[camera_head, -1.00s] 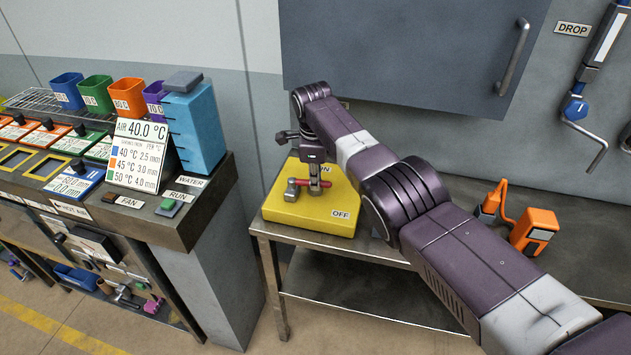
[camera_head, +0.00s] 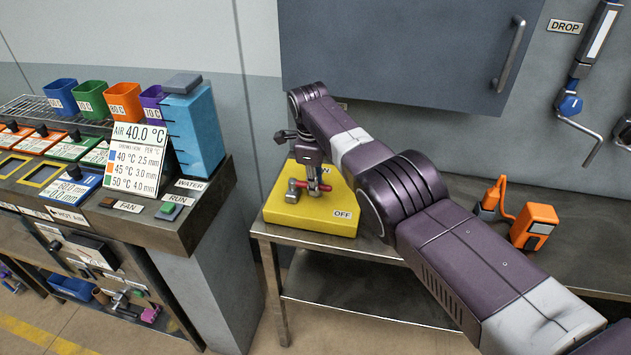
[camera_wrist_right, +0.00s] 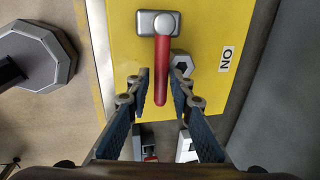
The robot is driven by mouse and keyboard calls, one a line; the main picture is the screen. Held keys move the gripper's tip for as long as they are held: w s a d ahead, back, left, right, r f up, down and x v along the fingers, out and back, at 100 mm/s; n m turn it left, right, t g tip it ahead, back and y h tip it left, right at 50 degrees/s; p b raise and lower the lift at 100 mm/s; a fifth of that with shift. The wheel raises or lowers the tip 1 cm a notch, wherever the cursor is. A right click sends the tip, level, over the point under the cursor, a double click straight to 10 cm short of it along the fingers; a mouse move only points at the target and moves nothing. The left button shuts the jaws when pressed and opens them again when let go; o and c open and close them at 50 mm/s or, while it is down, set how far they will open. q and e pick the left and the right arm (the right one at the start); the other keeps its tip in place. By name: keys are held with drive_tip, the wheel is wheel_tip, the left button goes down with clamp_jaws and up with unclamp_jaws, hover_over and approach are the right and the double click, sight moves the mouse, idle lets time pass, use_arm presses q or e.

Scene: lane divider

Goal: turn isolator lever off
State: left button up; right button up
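The yellow isolator box (camera_head: 285,213) sits on a metal table, with an OFF label (camera_head: 342,214) at its near right. Its ON label is partly hidden in the head view and shows in the right wrist view (camera_wrist_right: 226,58). The lever has a grey hub (camera_head: 293,192) and a red handle (camera_wrist_right: 162,60). My right gripper (camera_head: 314,186) points down over the box. In the wrist view its two fingers (camera_wrist_right: 161,80) stand apart, one each side of the handle's free end, with gaps visible. A grey hex-shaped post (camera_wrist_right: 182,64) is close to the right finger. My left gripper is out of view.
A wall cabinet (camera_head: 400,50) hangs behind my arm. An orange device (camera_head: 535,226) with a cable lies on the table at right. A console (camera_head: 150,225) with a blue tank (camera_head: 195,130) stands at left, a gap away from the table.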

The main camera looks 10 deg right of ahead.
drive_tip(key=shift+o, duration=0.9)
drive_tip(key=shift+a+r, duration=0.15)
drive_tip(key=shift+r, duration=0.75)
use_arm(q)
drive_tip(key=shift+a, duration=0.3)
use_arm(e)
wheel_tip(320, 180, up, 10)
drive_tip(key=s, duration=0.2)
drive_tip(key=shift+a, duration=0.3)
drive_tip(key=shift+s, duration=0.1)
